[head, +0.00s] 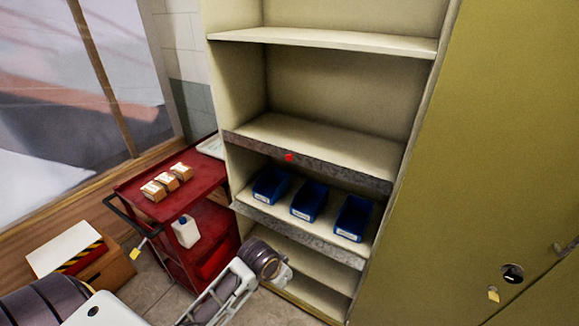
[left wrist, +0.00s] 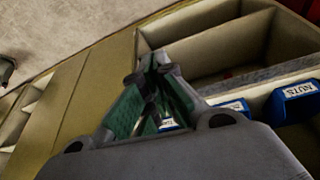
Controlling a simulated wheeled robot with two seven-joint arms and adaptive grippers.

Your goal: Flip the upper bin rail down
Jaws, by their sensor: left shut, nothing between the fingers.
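The upper bin rail (head: 340,173) is a grey, worn metal strip along the front of the shelf above the blue bins, with a small red dot (head: 289,157) on it. A second, lower grey rail (head: 300,236) runs along the front of the bin shelf. Several blue bins (head: 309,200) stand between the two levels. My left arm reaches in from the bottom left, below and in front of the lower rail. My left gripper (left wrist: 150,72) shows in the left wrist view with green-sided fingers, shut and empty. My right gripper is out of view.
A red cart (head: 150,185) with small boxes on top and a white bottle (head: 186,231) below stands left of the shelving. A cardboard box (head: 104,268) is on the floor at far left. An olive cabinet door (head: 480,130) fills the right side.

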